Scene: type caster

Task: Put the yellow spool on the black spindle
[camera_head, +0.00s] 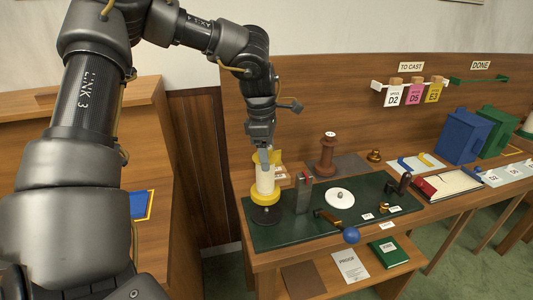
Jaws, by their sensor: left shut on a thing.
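The yellow spool (265,194) has yellow flanges and a pale wound middle. It stands upright at the left end of the green mat. My left gripper (264,156) points down from above and is shut on its upper part. A round black base (265,214), seemingly that of the black spindle, shows directly below the spool. The spindle's shaft is hidden, and I cannot tell whether the spool rests on the base or hangs just above it. My right gripper is not in view.
The green mat (310,228) also holds a grey block (303,194), a white disc (339,198) and a blue-ended handle (351,235). A brown spool-like post (327,155) stands behind. Blue (462,137) and green (498,128) boxes stand at the right. A lower shelf holds cards.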

